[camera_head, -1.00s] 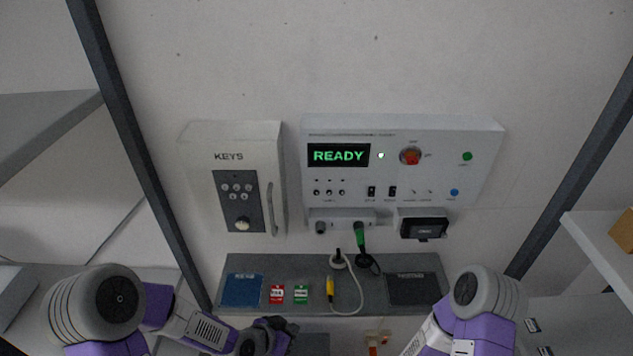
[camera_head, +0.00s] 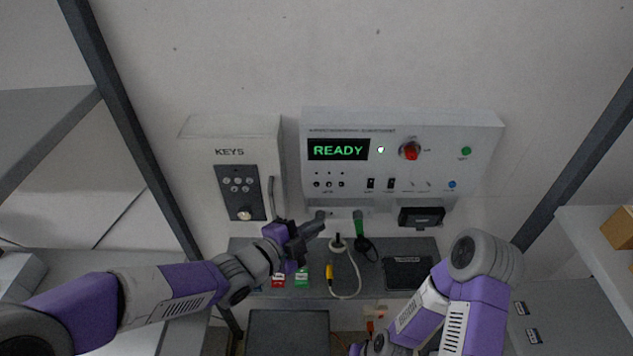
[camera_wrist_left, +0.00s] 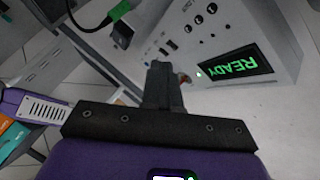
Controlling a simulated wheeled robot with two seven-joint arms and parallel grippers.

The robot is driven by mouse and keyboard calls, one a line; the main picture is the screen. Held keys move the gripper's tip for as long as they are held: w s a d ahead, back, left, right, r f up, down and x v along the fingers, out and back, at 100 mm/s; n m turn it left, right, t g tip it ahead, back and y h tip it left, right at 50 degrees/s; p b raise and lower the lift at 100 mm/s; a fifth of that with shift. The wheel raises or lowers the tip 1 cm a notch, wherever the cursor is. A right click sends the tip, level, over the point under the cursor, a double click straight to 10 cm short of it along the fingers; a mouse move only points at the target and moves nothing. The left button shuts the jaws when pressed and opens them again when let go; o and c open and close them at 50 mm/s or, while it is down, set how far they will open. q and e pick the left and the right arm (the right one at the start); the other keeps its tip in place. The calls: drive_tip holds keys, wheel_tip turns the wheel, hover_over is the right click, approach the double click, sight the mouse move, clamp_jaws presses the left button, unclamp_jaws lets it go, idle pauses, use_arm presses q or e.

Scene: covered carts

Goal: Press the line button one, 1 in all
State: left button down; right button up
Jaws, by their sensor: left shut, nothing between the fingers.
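The grey control panel (camera_head: 470,125) on the wall has a lit green READY display (camera_head: 338,150). Below it is a row of three small black buttons (camera_head: 329,184); the label under them is too small to read, so I cannot tell which is line button one. The row also shows in the left wrist view (camera_wrist_left: 199,20), near the upside-down display (camera_wrist_left: 235,66). My left gripper (camera_head: 321,217) is shut and empty, below the button row and apart from it. Its closed fingers (camera_wrist_left: 162,72) point at the panel in the left wrist view. My right gripper is not visible; its arm reaches the bottom edge.
A red knob (camera_head: 409,151), two black switches (camera_head: 380,184), a green button (camera_head: 466,151) and a blue button (camera_head: 452,184) share the panel. A KEYS box (camera_head: 230,135) hangs to its left.

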sight(317, 185)
use_arm(q)
drive_tip(key=shift+w, duration=0.1)
drive_tip(key=w+p, duration=0.2)
drive_tip(key=w, duration=0.6)
drive_tip(key=shift+w+p, duration=0.35)
idle(1.9)
drive_tip(key=shift+w, duration=0.45)
